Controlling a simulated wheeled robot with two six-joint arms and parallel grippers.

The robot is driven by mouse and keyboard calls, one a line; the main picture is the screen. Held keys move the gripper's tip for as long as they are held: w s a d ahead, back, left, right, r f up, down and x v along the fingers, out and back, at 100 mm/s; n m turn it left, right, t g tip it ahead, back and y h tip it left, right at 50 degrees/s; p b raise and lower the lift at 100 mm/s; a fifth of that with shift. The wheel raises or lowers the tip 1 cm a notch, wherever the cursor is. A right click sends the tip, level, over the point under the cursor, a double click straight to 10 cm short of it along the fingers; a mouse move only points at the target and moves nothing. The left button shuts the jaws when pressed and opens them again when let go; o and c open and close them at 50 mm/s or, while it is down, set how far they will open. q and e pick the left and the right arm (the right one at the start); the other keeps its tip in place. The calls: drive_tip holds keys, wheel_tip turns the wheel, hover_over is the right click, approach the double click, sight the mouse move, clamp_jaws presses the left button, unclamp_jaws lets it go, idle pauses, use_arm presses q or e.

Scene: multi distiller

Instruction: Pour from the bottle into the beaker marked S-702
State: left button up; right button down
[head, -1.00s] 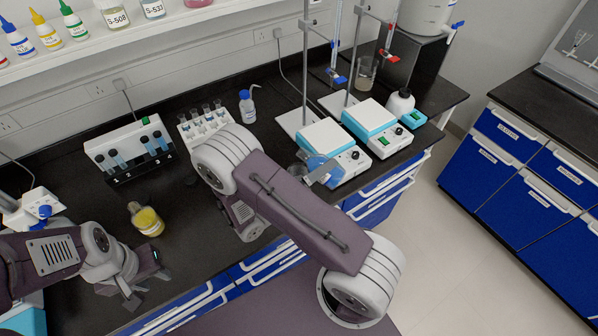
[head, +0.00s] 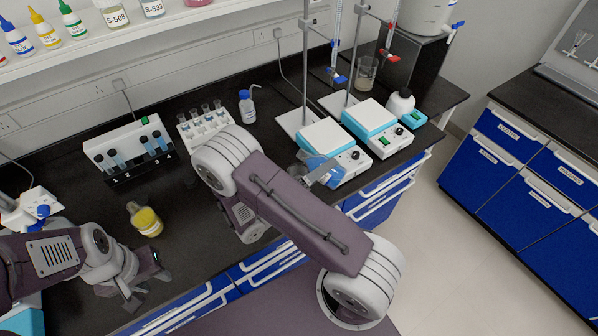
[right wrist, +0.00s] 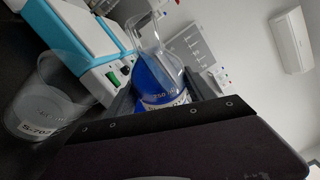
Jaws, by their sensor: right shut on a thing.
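The bottle is a clear glass vessel of blue liquid (head: 326,170), held in front of the left hotplate and seemingly leaning left in the head view. In the right wrist view the bottle (right wrist: 160,78) shows a clear neck above the blue liquid. My right gripper (head: 318,177) is shut on it, its fingers partly hidden. The clear beaker marked S-702 (right wrist: 42,98) stands left of the bottle in the right wrist view. In the head view it is mostly hidden behind my right arm. No stream is visible. My left gripper (head: 147,283) is open and empty near the bench front.
Two hotplate stirrers (head: 322,140) with stands are close behind the held bottle.

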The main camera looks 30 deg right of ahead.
idle(0.7)
drive_tip(key=shift+s+d+f+n+h+b, duration=0.15)
drive_tip(key=shift+f+n+h+b, duration=0.35)
drive_tip(key=shift+f+n, duration=0.5)
idle(1.5)
drive_tip(key=shift+n, duration=0.6)
idle(1.4)
